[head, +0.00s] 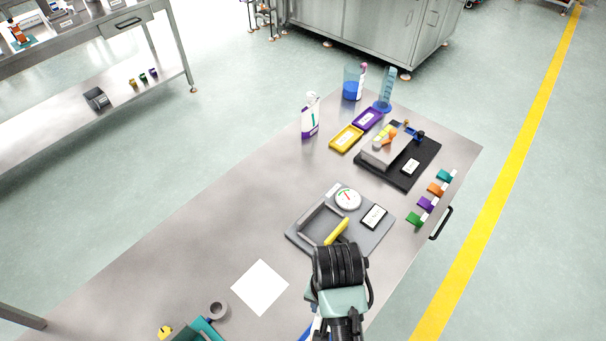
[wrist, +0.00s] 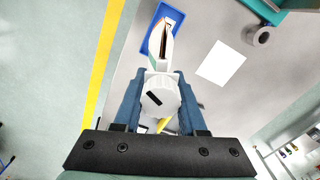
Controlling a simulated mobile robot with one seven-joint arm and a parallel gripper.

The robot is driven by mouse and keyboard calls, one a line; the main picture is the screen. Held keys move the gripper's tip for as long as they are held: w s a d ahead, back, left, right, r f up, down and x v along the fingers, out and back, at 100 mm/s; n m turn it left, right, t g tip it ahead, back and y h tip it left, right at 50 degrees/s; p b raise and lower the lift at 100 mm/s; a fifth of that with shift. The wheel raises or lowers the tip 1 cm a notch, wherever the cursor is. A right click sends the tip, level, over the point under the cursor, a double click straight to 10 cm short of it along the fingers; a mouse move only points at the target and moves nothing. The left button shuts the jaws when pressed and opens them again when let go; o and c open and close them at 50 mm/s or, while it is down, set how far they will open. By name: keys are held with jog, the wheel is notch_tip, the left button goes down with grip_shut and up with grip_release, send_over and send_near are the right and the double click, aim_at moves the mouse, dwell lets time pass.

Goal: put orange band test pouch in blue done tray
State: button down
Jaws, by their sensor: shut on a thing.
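My gripper (wrist: 161,88) is shut, its two blue fingers on either side of the white capped spout of a pouch. The orange band test pouch (wrist: 165,52) is white with a thin orange edge showing, seen nearly end-on beyond the round white cap. The blue done tray (wrist: 176,13) lies behind the pouch in the wrist view, its rim partly covered by it. I cannot tell whether the pouch touches the tray. In the head view my arm hides the pouch, and only a sliver of blue shows beside it.
A white sheet (head: 260,287) and a grey tape roll (head: 218,310) lie left of my arm, near a teal object (head: 207,328). A grey fixture with a dial gauge (head: 347,198) stands beyond.

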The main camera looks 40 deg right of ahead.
jog(key=shift+s+a+f, duration=0.2)
jog(key=shift+a+f, duration=0.4)
jog(key=shift+f, duration=0.05)
jog(key=f, duration=0.2)
jog(key=f+p, duration=0.1)
jog(key=f, duration=0.1)
jog(key=shift+w+d, duration=0.1)
jog(key=shift+d, duration=0.2)
jog(key=shift+f, duration=2.3)
jog(key=shift+a, duration=0.1)
jog(key=shift+c, duration=2.3)
grip_release()
jog(key=shift+f, duration=0.15)
